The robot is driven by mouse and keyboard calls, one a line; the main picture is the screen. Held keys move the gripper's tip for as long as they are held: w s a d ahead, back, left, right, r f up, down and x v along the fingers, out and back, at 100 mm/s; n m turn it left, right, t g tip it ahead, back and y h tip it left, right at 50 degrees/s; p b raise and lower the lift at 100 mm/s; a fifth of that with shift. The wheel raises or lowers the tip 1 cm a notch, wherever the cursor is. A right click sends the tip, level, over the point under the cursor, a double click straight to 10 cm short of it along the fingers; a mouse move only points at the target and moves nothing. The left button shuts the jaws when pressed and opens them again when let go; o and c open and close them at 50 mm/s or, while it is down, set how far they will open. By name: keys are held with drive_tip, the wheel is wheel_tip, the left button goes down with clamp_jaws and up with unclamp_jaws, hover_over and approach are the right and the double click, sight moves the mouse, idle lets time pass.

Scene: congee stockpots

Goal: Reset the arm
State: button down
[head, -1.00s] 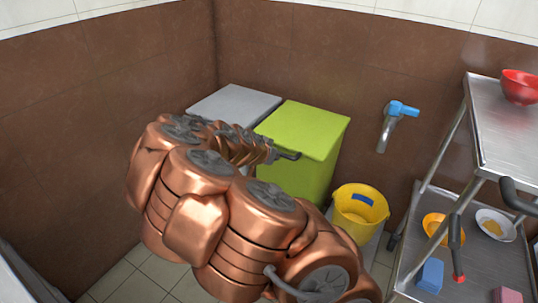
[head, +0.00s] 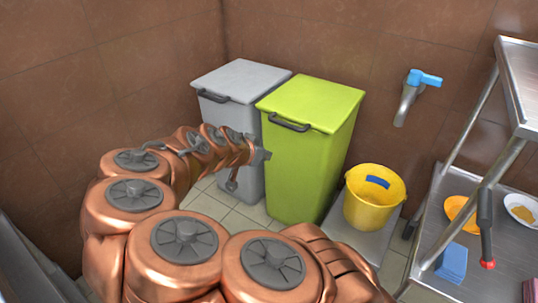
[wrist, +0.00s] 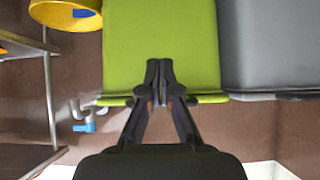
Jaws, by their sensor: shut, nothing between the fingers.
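My copper-coloured arm reaches from the bottom of the head view toward two lidded bins. My gripper (wrist: 160,75) is shut and empty in the wrist view, its dark fingers together in front of the green bin (wrist: 155,40). In the head view the arm's far end is small, just left of the green bin (head: 305,165) and in front of the grey bin (head: 240,82); the fingers are not clear there. I cannot tell whether the gripper touches a bin.
A yellow bucket (head: 375,205) stands right of the green bin, under a blue-handled tap (head: 410,95). A metal shelf cart (head: 440,215) at right holds a red-tipped black-handled tool (head: 486,235), a blue block (head: 452,262) and dishes. Brown walls close the back and left.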

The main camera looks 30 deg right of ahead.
drive_tip(key=shift+s+a+f, duration=0.1)
drive_tip(key=shift+a, duration=0.15)
drive_tip(key=s+a+r+n+g+y+p, duration=0.2)
drive_tip(key=s+a+r+n+y+p, duration=0.1)
drive_tip(key=s+r+p, duration=0.7)
drive_tip(key=s+a+r+n+g+y+p, duration=0.2)
drive_tip(key=s+a+r+n+p, duration=0.4)
drive_tip(key=r+p, duration=1.2)
drive_tip(key=s+a+r+n+g+y+p, duration=0.1)
drive_tip(key=s+a+r+n+y+p, duration=0.3)
drive_tip(key=s+a+r+p, duration=0.4)
drive_tip(key=s+r+p, duration=0.6)
drive_tip(key=r, duration=0.2)
drive_tip(key=shift+s+r+n+g, duration=0.2)
drive_tip(key=shift+s+n+g, duration=0.1)
drive_tip(key=shift+g, duration=0.1)
